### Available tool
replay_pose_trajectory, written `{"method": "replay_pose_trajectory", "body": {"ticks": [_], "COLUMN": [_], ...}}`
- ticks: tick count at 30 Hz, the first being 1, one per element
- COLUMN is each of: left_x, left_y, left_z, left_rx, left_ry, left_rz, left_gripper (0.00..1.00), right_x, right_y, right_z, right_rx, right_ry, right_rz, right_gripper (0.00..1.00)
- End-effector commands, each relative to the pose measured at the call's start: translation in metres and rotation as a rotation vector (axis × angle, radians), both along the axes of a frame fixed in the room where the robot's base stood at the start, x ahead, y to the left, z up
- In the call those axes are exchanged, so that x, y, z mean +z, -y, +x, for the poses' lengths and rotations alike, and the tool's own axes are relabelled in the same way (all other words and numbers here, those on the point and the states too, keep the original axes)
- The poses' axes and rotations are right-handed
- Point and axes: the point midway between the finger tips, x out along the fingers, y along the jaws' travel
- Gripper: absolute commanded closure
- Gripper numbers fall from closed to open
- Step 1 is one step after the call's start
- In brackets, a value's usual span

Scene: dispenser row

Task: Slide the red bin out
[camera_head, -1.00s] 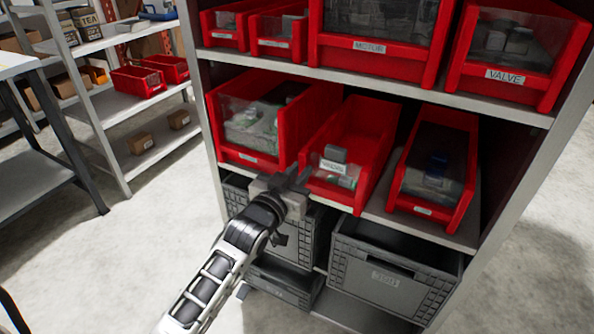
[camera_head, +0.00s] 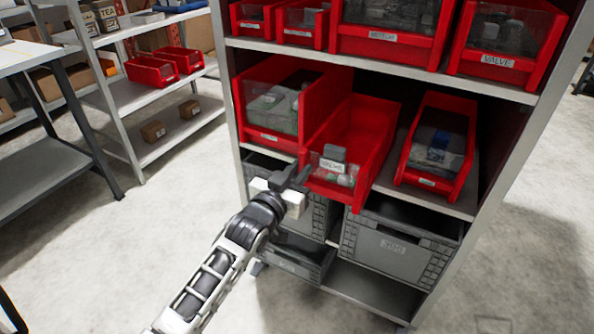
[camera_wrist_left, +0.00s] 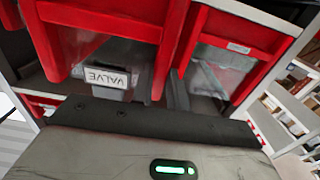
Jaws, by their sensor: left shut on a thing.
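The red bin (camera_head: 362,130) in the middle of the middle shelf has a clear front with a white label and grey parts inside. It sits further forward than its neighbours, its front out past the shelf edge. My left gripper (camera_head: 293,178) is shut on its left side wall near the front corner. In the left wrist view the bin (camera_wrist_left: 100,18) fills the upper left, its label reading VALVE upside down, and the gripper (camera_wrist_left: 150,88) meets the side wall there. My right gripper is not in view.
Red bins stand close by on the left (camera_head: 268,137) and right (camera_head: 437,147) on the same shelf (camera_head: 425,199). Grey crates (camera_head: 392,247) sit below. More red bins (camera_head: 390,36) are above. Open floor (camera_head: 150,235) lies in front and left.

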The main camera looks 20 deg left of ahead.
Motion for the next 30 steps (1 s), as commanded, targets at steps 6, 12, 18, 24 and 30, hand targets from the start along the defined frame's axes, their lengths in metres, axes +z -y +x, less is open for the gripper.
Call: {"method": "replay_pose_trajectory", "body": {"ticks": [6, 12, 18, 24, 30], "left_x": [0.001, 0.001, 0.0, 0.0, 0.0], "left_y": [0.0, 0.0, 0.0, -0.002, -0.006], "left_z": [0.0, 0.0, -0.004, -0.035, -0.085], "left_rx": [0.0, 0.0, 0.0, 0.0, 0.0], "left_ry": [0.002, 0.002, 0.0, -0.003, -0.004], "left_rz": [0.0, 0.0, 0.0, 0.0, 0.001], "left_gripper": [0.7, 0.59, 0.59, 0.59, 0.59], "right_x": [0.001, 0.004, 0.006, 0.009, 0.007], "right_y": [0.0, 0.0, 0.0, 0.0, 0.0], "right_z": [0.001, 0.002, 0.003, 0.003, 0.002], "right_rx": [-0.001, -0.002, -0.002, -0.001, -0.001], "right_ry": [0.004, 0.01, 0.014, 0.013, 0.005], "right_rz": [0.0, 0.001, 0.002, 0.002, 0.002], "right_gripper": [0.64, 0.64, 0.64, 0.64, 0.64]}}
